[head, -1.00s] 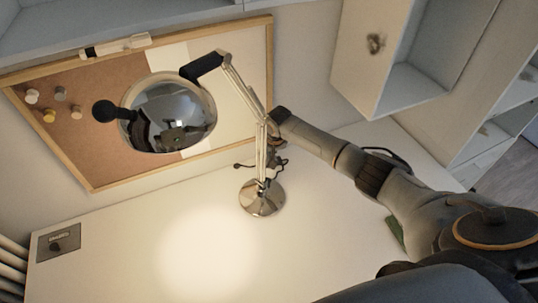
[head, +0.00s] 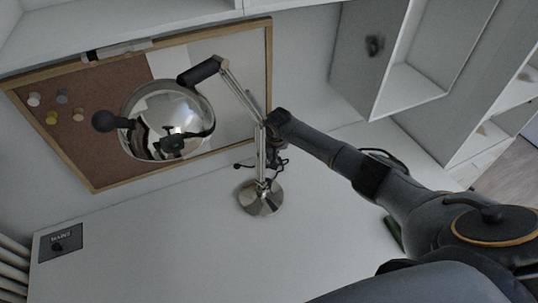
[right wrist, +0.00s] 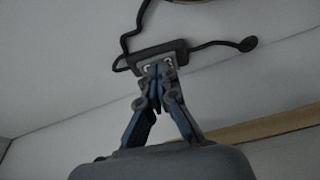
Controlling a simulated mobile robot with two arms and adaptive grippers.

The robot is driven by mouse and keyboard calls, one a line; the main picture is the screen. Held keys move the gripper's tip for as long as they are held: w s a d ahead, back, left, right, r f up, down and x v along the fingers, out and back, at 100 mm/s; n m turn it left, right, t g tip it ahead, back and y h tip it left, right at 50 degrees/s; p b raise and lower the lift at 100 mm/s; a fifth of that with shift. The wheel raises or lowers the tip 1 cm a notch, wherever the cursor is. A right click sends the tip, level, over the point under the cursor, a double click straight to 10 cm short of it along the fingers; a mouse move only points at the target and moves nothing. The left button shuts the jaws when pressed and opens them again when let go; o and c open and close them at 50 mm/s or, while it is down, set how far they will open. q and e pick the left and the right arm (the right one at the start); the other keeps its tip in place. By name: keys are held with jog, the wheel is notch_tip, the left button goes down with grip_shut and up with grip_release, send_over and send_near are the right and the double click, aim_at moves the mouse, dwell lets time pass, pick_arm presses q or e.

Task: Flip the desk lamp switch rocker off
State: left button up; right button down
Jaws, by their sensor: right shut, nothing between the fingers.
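The desk lamp (head: 168,118) has a chrome shade, a jointed arm and a round base on the white desk; it is unlit. In the right wrist view its small dark switch box (right wrist: 134,62) sits on a black cord at the fingertips. My right gripper (right wrist: 158,70) is shut and empty, its fingertips at the pale-edged rocker area of the box. They cover part of the rocker, so its tilt and exact contact are unclear. My left gripper is not in view.
A cork board (head: 80,135) with pins leans behind the lamp. A grey plate labelled MAINS (head: 62,243) lies at the desk's left. An open white cabinet (head: 412,90) hangs at upper right. The desk front (head: 190,250) is clear.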

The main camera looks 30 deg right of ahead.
jog(key=shift+d+r, duration=0.1)
jog(key=shift+r, duration=0.05)
jog(key=v, duration=1.1)
jog(key=shift+s+r, duration=0.2)
jog(key=shift+r, duration=0.2)
